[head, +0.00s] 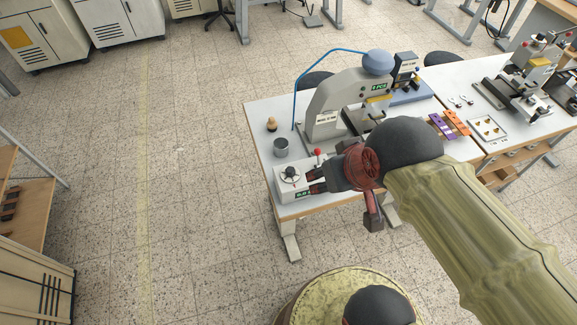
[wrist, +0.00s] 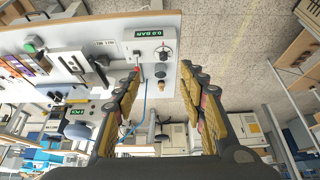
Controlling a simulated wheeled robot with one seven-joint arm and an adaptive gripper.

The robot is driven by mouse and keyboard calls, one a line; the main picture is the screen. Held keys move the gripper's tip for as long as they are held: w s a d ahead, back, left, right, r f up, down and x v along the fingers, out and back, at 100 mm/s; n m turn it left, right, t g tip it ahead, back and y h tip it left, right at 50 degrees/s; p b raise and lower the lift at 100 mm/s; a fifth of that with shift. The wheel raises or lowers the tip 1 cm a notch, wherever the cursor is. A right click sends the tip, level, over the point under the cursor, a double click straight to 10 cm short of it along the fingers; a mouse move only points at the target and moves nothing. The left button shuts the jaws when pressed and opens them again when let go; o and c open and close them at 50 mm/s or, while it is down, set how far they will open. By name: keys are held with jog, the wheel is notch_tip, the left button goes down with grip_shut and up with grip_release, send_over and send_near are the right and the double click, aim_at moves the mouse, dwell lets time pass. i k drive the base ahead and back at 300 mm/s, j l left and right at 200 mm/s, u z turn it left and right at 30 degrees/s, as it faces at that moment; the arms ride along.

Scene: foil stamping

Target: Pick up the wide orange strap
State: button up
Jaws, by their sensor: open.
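The wide orange strap (head: 456,122) lies flat on the right part of the white worktable, beside a purple strap (head: 441,126). My gripper (head: 313,180) is open and empty. It is over the front left of the table near a control box, well to the left of the orange strap. In the wrist view the two fingers of my gripper (wrist: 160,70) stand wide apart, with nothing between the pads.
A stamping press (head: 335,105) with a blue hose stands mid-table. The control box (head: 289,185), a grey cup (head: 281,148) and a small wooden-topped item (head: 271,124) are at the left. A tray (head: 488,129) lies right of the straps. Floor is clear at left.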

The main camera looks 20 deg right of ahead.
aim_at(457, 121)
jog(key=z, duration=1.75)
